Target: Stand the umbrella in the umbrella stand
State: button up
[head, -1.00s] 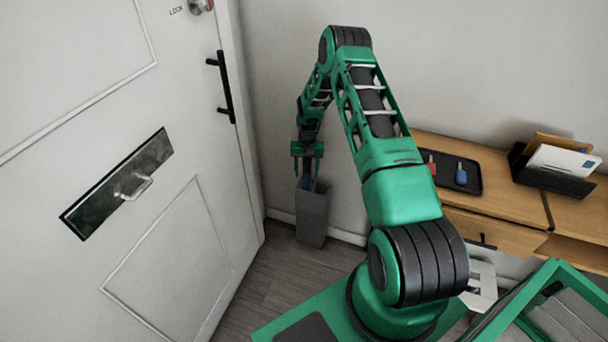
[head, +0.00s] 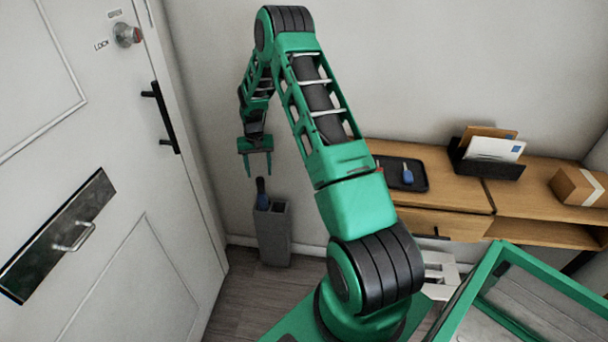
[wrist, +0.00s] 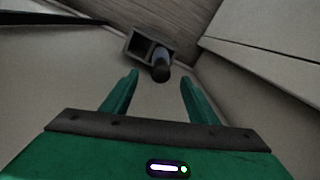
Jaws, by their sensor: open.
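The umbrella stand (head: 274,238) is a grey square box on the floor in the corner between the door and the wall. Its top has more than one opening. The dark blue umbrella (head: 262,198) stands upright in the left opening, with its dark handle end sticking up; its lower part is hidden inside. My gripper (head: 258,172) is open and empty above the handle, apart from it. In the wrist view, the umbrella (wrist: 161,68) sits in one opening of the stand (wrist: 139,46), beyond my open fingertips (wrist: 158,80); the other opening is empty.
The white door (head: 120,240) with its black pull handle (head: 163,117) is close on the left. A wooden console (head: 455,190) on the right bears a black tray (head: 402,174) with keys, a letter holder (head: 487,160) and a cardboard box (head: 579,187).

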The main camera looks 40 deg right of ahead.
jog(key=s+r+h, duration=0.1)
jog(key=s+r, duration=0.8)
jog(key=r, duration=0.4)
jog(key=s+r, duration=1)
jog(key=r, duration=0.3)
jog(key=s+a+r, duration=0.2)
jog(key=s+a, duration=0.1)
jog(key=s, duration=0.6)
jog(key=s+a+r, duration=0.2)
jog(key=s+a, duration=0.1)
jog(key=s, duration=0.6)
jog(key=s+a+r+y, duration=0.1)
jog(key=s+a+r, duration=0.1)
jog(key=s, duration=0.7)
jog(key=shift+s+a+r, duration=0.25)
jog(key=shift+a, duration=0.35)
